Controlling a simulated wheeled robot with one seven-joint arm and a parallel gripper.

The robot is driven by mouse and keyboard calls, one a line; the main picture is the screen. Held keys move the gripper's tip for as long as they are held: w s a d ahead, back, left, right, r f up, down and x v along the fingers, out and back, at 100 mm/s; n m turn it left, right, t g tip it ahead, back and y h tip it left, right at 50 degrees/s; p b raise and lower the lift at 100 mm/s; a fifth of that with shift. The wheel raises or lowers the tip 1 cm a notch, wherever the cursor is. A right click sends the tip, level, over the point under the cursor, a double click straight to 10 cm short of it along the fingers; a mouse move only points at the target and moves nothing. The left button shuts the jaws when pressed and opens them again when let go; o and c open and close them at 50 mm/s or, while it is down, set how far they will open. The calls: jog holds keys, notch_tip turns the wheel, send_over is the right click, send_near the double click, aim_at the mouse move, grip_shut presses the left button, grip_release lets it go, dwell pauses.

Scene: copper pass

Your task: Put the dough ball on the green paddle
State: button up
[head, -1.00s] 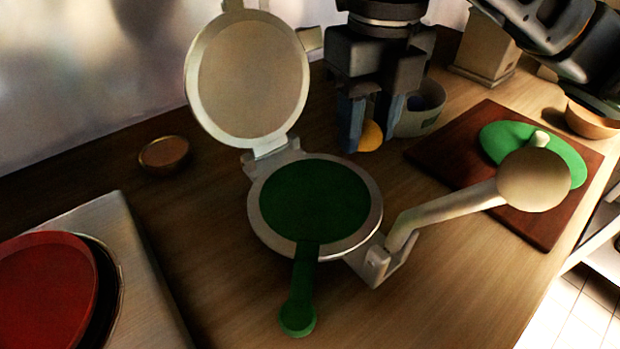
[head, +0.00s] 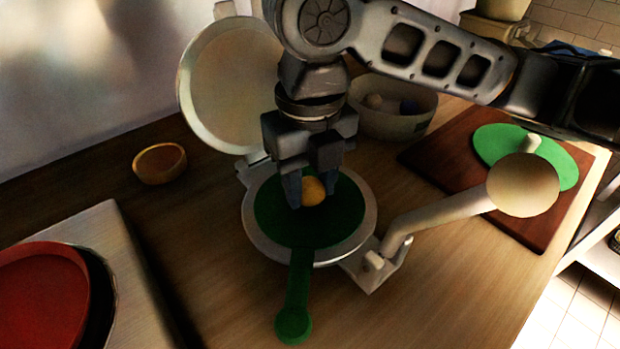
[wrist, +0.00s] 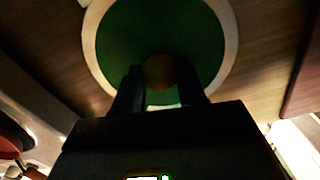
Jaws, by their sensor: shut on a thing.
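The dough ball (head: 313,191) is small and yellow-orange. My gripper (head: 306,192) is shut on it, and the ball is between the fingertips over the round green paddle (head: 270,215). The paddle lies on the lower plate of an open press, its handle pointing to the front. In the wrist view the ball (wrist: 158,72) shows dark between the fingers, with the green paddle (wrist: 125,35) behind it. I cannot tell whether the ball touches the paddle. My gripper hides part of the paddle's back.
The press lid (head: 225,85) stands open behind my gripper, and its lever (head: 440,213) reaches right. A tub (head: 395,110) stands behind. A brown board (head: 450,160) carries a green disc (head: 490,145). A small bowl (head: 160,164) and a red pan (head: 40,300) are at left.

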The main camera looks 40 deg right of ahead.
aim_at(310, 199)
jog(key=shift+f, duration=0.1)
jog(key=shift+f, duration=0.15)
jog(key=o, duration=1)
jog(key=shift+o, duration=0.2)
notch_tip(310, 199, up, 12)
jog(key=p, duration=0.1)
jog(key=shift+r, duration=0.25)
